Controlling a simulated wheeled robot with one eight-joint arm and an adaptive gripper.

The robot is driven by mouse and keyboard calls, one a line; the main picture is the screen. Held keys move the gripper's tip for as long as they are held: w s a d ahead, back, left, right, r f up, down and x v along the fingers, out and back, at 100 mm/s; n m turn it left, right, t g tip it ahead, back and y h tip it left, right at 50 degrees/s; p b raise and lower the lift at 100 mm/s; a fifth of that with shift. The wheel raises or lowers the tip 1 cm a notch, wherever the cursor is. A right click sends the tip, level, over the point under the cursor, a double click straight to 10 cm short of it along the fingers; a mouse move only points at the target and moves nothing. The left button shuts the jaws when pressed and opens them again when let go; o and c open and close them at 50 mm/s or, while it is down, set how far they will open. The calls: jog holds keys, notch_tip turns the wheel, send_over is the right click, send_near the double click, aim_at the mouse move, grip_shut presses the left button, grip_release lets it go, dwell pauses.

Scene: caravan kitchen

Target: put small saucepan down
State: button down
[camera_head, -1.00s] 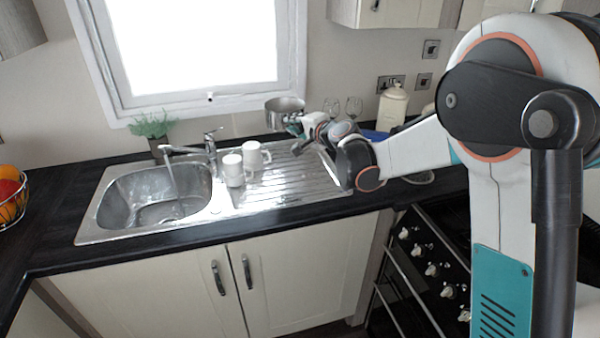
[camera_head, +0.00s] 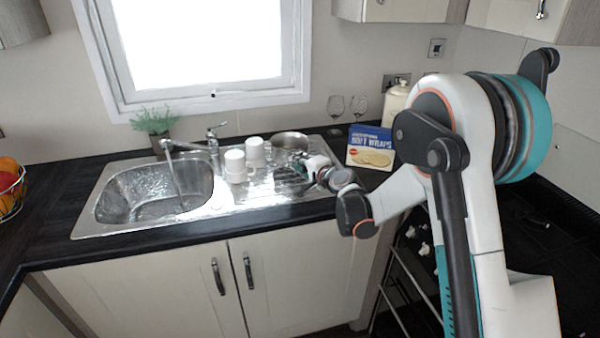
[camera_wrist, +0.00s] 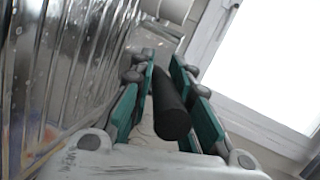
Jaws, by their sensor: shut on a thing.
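The small saucepan (camera_head: 290,139) is a round metal pan at the back right of the sink's draining board, behind and right of two white mugs. It looks level and low, at or just above the board; I cannot tell if it touches. My gripper (camera_head: 299,158) is in front of it, low over the board. In the wrist view, my gripper (camera_wrist: 162,68) has its green fingers on both sides of the dark saucepan handle (camera_wrist: 171,108), shut on it. The pan's bowl is hardly visible there.
The white mugs (camera_head: 235,166) stand on the ribbed draining board (camera_head: 262,188), close left of the pan. The sink bowl (camera_head: 150,195), under a running tap, is on the left.

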jog(key=shift+f+b, duration=0.35)
jog(key=shift+f, duration=1.1)
jog(key=shift+f, duration=0.15)
jog(key=c, duration=1.5)
grip_release()
